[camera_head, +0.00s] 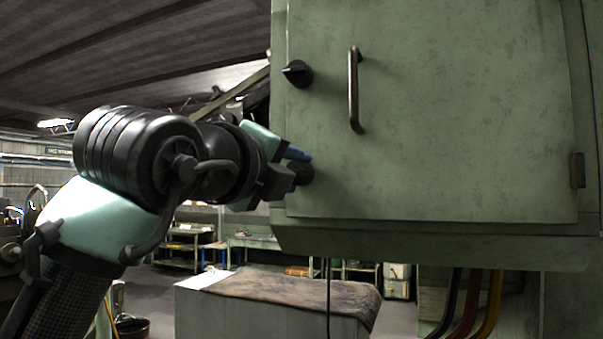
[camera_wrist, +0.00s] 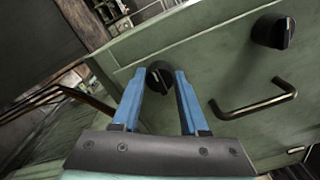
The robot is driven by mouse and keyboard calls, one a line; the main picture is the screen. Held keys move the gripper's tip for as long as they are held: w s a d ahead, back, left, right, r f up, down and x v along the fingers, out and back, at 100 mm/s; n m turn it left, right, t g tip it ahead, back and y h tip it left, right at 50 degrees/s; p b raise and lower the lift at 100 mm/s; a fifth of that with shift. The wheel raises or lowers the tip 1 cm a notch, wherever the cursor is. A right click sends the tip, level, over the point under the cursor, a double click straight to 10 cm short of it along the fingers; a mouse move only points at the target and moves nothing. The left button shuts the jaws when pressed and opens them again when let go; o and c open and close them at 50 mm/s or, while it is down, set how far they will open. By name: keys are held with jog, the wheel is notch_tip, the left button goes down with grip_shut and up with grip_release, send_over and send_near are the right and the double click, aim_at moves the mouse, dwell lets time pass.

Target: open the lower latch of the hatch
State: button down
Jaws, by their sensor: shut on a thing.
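The green hatch (camera_head: 450,120) fills the right of the head view, and it also shows in the wrist view (camera_wrist: 210,60). It looks closed. The lower latch is a round black knob (camera_wrist: 159,77) near the hatch's lower left corner; in the head view it shows partly behind the fingers (camera_head: 303,168). My gripper (camera_head: 302,164) is at this knob, with its blue fingers (camera_wrist: 161,84) on either side of it and shut on it. The upper latch (camera_head: 297,73) is a similar black knob above. A dark bar handle (camera_head: 354,90) stands upright to the right of the knobs.
A hinge (camera_head: 577,170) sits at the hatch's right edge. Below is a grey block with a brown cloth (camera_head: 300,290) on top. Thick cables (camera_head: 465,305) hang under the cabinet at the right. Workbenches stand far behind.

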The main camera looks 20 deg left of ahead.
jog(key=shift+d, duration=0.1)
jog(key=m+p, duration=0.2)
jog(key=m, duration=0.9)
jog(key=shift+f, duration=0.2)
jog(key=shift+c, duration=1.2)
grip_release()
jog(key=shift+w, duration=0.2)
jog(key=shift+s+r, duration=0.1)
